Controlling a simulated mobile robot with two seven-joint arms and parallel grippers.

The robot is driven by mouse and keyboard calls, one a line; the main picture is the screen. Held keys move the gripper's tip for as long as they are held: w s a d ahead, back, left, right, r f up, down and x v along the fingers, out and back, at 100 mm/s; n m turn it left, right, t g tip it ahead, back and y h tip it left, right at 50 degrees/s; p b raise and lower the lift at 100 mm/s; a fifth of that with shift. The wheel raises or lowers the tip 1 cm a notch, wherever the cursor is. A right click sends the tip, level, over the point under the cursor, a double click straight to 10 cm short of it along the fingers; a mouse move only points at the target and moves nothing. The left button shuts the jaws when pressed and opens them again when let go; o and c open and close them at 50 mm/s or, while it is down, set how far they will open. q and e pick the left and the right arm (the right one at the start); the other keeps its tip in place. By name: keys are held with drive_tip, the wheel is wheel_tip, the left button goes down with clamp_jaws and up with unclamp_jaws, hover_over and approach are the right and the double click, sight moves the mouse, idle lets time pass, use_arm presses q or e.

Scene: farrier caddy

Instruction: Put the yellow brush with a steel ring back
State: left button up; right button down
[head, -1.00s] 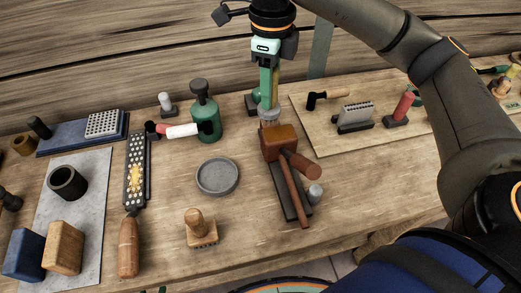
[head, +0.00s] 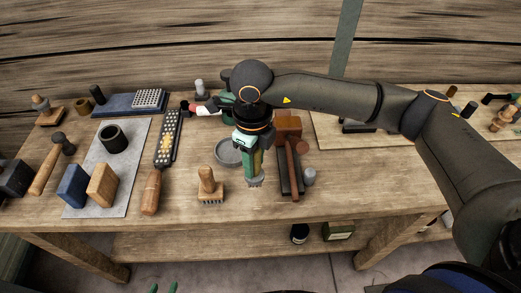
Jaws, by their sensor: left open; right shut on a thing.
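My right gripper (head: 254,168) points down over the middle of the bench, shut on the yellow brush. The fingers cover most of the brush; its grey lower end (head: 255,182) shows below them, and I cannot make out the steel ring clearly. It hangs between the wooden block brush (head: 207,182) and the dark base under the brown mallet. My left gripper (head: 163,288) shows only as two green fingertips, apart and empty, at the bottom edge, in front of the bench.
A round grey dish (head: 226,153) is partly behind my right gripper. A brown mallet (head: 292,153) and grey cylinder (head: 309,177) are to its right. The bench's front strip (head: 250,212) is clear.

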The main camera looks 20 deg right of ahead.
sight(255, 179)
drive_tip(key=shift+w, duration=0.15)
drive_tip(key=shift+f+b, duration=0.15)
drive_tip(key=shift+b, duration=0.35)
wheel_tip(255, 179, down, 6)
drive_tip(key=b, duration=0.5)
drive_tip(key=shift+f+b, duration=0.4)
drive_tip(key=shift+b, duration=0.15)
drive_tip(key=shift+c, duration=2.1)
unclamp_jaws()
wheel_tip(255, 179, up, 13)
drive_tip(key=shift+f+b, duration=0.2)
drive_tip(key=shift+b, duration=0.15)
